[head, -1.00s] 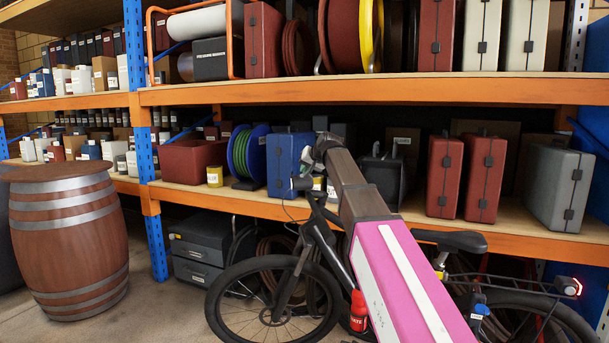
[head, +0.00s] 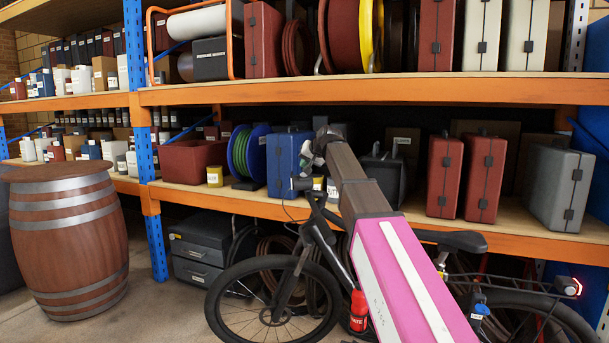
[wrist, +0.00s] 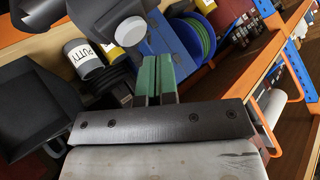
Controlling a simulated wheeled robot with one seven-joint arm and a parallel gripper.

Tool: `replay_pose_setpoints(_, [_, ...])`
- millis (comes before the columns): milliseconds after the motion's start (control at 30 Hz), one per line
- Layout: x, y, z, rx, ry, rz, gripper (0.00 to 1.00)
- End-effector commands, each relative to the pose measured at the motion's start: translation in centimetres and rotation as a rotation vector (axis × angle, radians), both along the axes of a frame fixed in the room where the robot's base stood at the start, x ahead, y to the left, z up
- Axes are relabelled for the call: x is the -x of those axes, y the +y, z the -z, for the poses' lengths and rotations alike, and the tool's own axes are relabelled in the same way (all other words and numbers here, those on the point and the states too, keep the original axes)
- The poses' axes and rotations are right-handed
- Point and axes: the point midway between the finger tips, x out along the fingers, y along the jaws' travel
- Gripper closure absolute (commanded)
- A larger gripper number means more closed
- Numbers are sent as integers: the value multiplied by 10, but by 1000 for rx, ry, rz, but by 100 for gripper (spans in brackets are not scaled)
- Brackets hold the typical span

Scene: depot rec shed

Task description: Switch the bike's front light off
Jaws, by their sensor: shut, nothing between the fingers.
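The bike (head: 300,262) stands in front of the shelving, its front wheel towards the left. In the wrist view a dark grey housing with a pale round face, which looks like the front light (wrist: 132,31), is at the top, just left of and beyond my fingertips. I cannot tell whether it is lit. My gripper (wrist: 157,62) has green fingers, shut and empty, with a small gap from the housing in the picture. In the head view my gripper (head: 305,158) is just above the handlebar (head: 301,184); the light is too small to make out there.
Behind the handlebar, the shelf (head: 180,189) holds a blue case (head: 284,165), a green reel (head: 243,153) and tins, including a putty tin (wrist: 82,60). A wooden barrel (head: 68,240) stands at left. The red rear light (head: 571,287) is at far right. Floor is clear between barrel and bike.

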Motion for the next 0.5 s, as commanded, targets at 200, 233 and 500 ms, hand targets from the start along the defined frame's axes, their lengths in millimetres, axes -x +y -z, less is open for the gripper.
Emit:
replay_pose_setpoints(200, [3, 0, -20, 0, -1, 0, 100])
replay_pose_setpoints(233, [4, 1, -22, 0, -1, 0, 100])
replay_pose_setpoints(500, [8, 1, -44, 0, -1, -1, 100])
